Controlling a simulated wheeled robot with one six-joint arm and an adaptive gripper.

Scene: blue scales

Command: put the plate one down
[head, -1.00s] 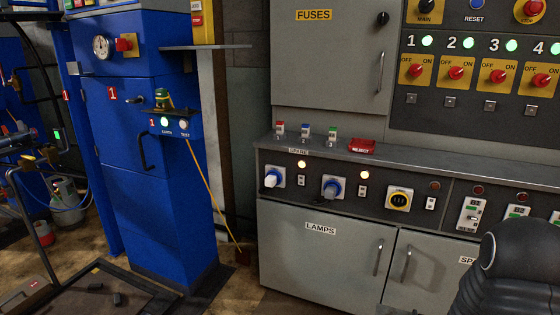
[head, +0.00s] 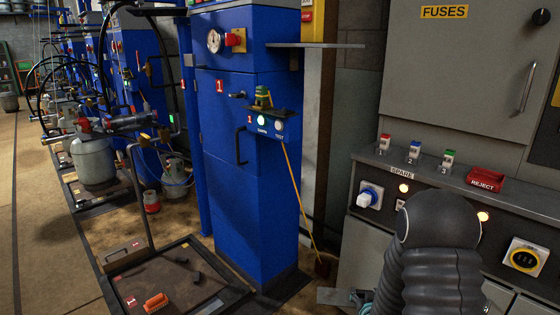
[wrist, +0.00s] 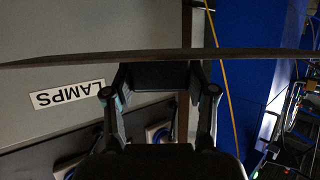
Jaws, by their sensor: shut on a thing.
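My gripper (wrist: 158,76) is shut on a thin, flat, dark plate (wrist: 235,54), seen almost edge-on across the wrist view. In the head view the plate's grey end (head: 332,297) shows at the bottom edge, beside the gripper (head: 362,299), which my own arm partly hides. The plate is held in the air in front of the grey cabinet. I cannot read any number on it. The blue column marked 1 (head: 235,195) stands left of it, with a low dark platform (head: 205,268) on the floor at its foot.
An orange object (head: 156,302) and small dark pieces (head: 195,277) lie on the platform. A bent post (head: 140,195) rises at its back left. A narrow shelf (head: 315,45) juts from the column. The grey console (head: 400,165) is close on the right. Open floor (head: 45,230) lies left.

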